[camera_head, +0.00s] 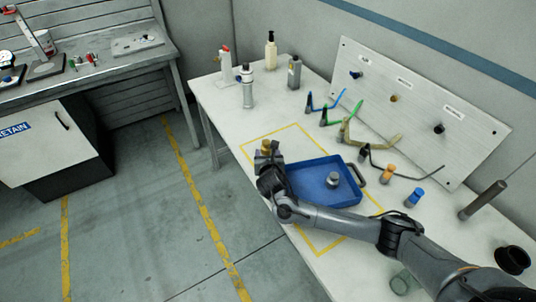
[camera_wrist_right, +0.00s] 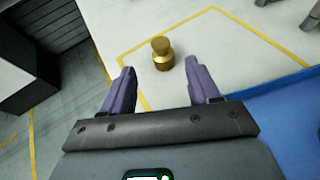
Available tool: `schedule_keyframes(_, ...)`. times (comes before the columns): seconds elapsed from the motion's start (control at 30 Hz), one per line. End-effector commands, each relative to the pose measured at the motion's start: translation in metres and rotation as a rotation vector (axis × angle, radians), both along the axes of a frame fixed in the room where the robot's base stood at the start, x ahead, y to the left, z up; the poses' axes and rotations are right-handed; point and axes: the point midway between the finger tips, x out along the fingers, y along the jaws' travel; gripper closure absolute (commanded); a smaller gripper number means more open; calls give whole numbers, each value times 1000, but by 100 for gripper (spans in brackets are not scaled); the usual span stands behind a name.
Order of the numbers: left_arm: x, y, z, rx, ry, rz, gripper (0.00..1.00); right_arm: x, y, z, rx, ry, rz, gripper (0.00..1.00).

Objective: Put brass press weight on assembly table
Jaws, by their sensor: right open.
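The brass press weight (camera_head: 266,146) is a small gold knobbed cylinder. It stands upright on the white table (camera_head: 215,97), inside the yellow outline and just left of the blue tray. My right gripper (camera_head: 268,157) is at it, partly hiding its lower part in the head view. In the right wrist view the brass weight (camera_wrist_right: 162,58) sits just ahead of the gap between the two open purple fingers (camera_wrist_right: 158,73), with nothing gripped. My left gripper is not in view.
A blue tray (camera_head: 300,168) holding a grey weight (camera_head: 333,180) is right of my gripper. Bottles (camera_head: 248,88) stand at the back left. Coloured hooks and a pegboard (camera_head: 420,100) line the wall side. A separate bench (camera_head: 110,65) stands at upper left across the floor.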

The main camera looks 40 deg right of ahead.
Motion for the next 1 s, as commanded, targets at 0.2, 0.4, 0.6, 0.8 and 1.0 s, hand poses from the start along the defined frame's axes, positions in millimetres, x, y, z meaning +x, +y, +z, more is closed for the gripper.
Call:
schedule_keyframes(0.2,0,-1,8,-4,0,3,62,-15,11,9,-1,-1,1,39)
schedule_keyframes(0.4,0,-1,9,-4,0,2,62,-19,13,9,0,0,0,39)
schedule_keyframes(0.6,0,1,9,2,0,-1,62,-19,13,9,0,0,0,39)
schedule_keyframes(0.8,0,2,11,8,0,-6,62,-18,13,12,0,0,0,39)
schedule_keyframes(1.0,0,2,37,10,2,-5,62,-18,13,39,0,0,0,39)
